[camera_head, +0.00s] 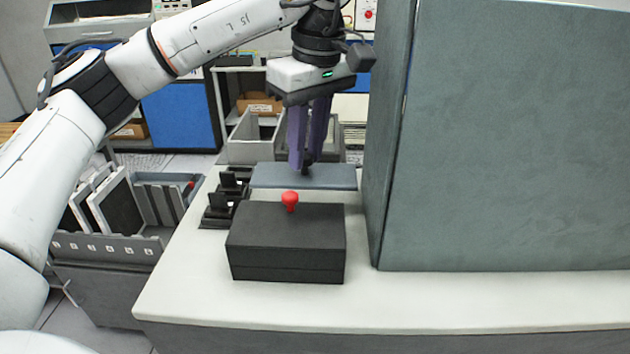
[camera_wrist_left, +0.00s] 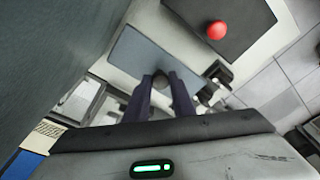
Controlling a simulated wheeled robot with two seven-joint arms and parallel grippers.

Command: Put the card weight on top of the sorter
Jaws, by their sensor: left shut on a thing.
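My left gripper (camera_head: 309,168) comes down from above with its purple fingers shut on a small dark knob (camera_wrist_left: 160,79). The knob stands over a flat blue-grey slab (camera_head: 266,176), which also shows in the left wrist view (camera_wrist_left: 134,55). The slab and knob look like the card weight, but I cannot tell for sure, nor whether the slab is clear of the surface. A black box (camera_head: 287,248) with a red knob (camera_head: 290,201) sits in front of the slab on the white top (camera_head: 400,300). Which piece is the sorter is unclear.
A tall grey-green cabinet (camera_head: 500,140) stands close on the right. Small black holders (camera_head: 222,200) stand left of the slab. A grey bin with dividers (camera_head: 110,248) is at the left, and grey trays (camera_head: 247,138) are behind. The front strip of the white top is clear.

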